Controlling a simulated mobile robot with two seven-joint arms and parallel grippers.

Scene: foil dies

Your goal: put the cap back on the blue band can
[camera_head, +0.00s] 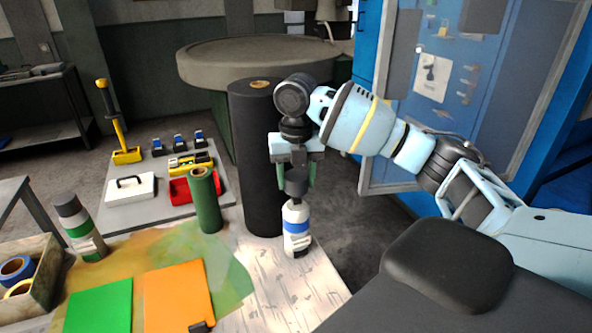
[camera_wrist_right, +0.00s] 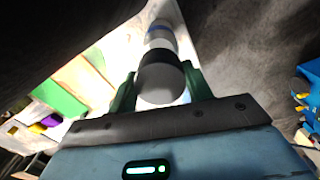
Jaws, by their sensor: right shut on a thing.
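The blue band can (camera_head: 296,240) stands upright near the right edge of the pale worktop. It is white with a blue band, and it also shows beyond the cap in the right wrist view (camera_wrist_right: 160,38). My right gripper (camera_head: 297,180) points down above it, shut on the dark grey cap (camera_head: 297,186). In the right wrist view the cap (camera_wrist_right: 160,82) sits between the green fingertips (camera_wrist_right: 160,88), in line with the can. The cap is at the can's top; I cannot tell whether it is seated or slightly apart. My left gripper is not in view.
A tall black roll (camera_head: 252,170) stands close left of the can, with a green roll (camera_head: 205,205) beside it. A green band can (camera_head: 80,228) with a dark cap stands at left. Orange (camera_head: 178,295) and green (camera_head: 98,308) sheets lie in front. A tape box (camera_head: 45,285) is far left.

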